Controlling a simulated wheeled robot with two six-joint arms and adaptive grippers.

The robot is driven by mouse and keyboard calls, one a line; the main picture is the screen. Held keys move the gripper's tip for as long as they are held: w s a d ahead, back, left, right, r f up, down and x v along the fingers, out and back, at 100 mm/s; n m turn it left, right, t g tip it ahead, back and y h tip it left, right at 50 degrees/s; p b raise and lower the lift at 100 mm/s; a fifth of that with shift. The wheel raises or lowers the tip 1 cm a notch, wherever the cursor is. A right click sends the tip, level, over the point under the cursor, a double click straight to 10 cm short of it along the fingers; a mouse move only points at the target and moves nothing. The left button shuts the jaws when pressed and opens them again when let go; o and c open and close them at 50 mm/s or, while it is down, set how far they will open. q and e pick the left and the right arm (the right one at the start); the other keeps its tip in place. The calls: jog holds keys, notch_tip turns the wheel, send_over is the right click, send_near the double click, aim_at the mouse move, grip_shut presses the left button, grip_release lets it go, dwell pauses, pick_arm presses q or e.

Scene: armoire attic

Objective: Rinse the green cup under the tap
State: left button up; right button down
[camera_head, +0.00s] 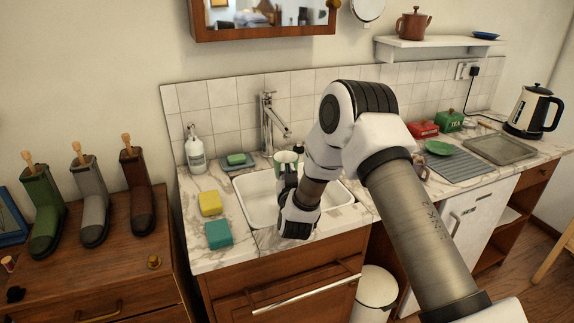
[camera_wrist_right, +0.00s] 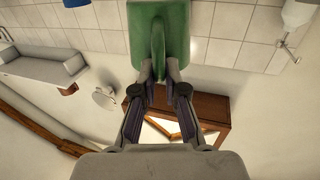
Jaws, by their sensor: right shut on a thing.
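The green cup (camera_head: 286,157) is in my right gripper (camera_head: 288,178), over the back of the white sink basin (camera_head: 250,207). In the right wrist view the cup (camera_wrist_right: 176,30) is large, with its handle between the two fingertips (camera_wrist_right: 158,72), which are shut on it. The metal tap (camera_head: 267,125) stands behind the sink. The end of its spout appears just above the cup in the head view; I cannot tell whether they line up in depth. No water shows. My right arm hides part of the sink's right side. My left gripper is not in view.
A yellow sponge (camera_head: 210,203) and a teal sponge (camera_head: 218,234) lie on the counter left of the sink. A soap bottle (camera_head: 195,150) and a dish with a green soap bar (camera_head: 236,159) stand behind them. A ribbed drainer (camera_head: 462,168) lies at right.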

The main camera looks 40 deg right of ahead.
jog(key=v, duration=0.2)
jog(key=a+v, duration=0.1)
jog(key=v, duration=0.2)
jog(key=shift+w, duration=0.1)
jog(key=shift+r, duration=0.1)
dwell(1.2)
jog(key=s+a+r+p, duration=0.2)
jog(key=s+a+r, duration=0.1)
jog(key=r, duration=0.1)
jog(key=shift+s+a, duration=0.15)
jog(key=shift+s, duration=0.25)
jog(key=shift+f, duration=0.1)
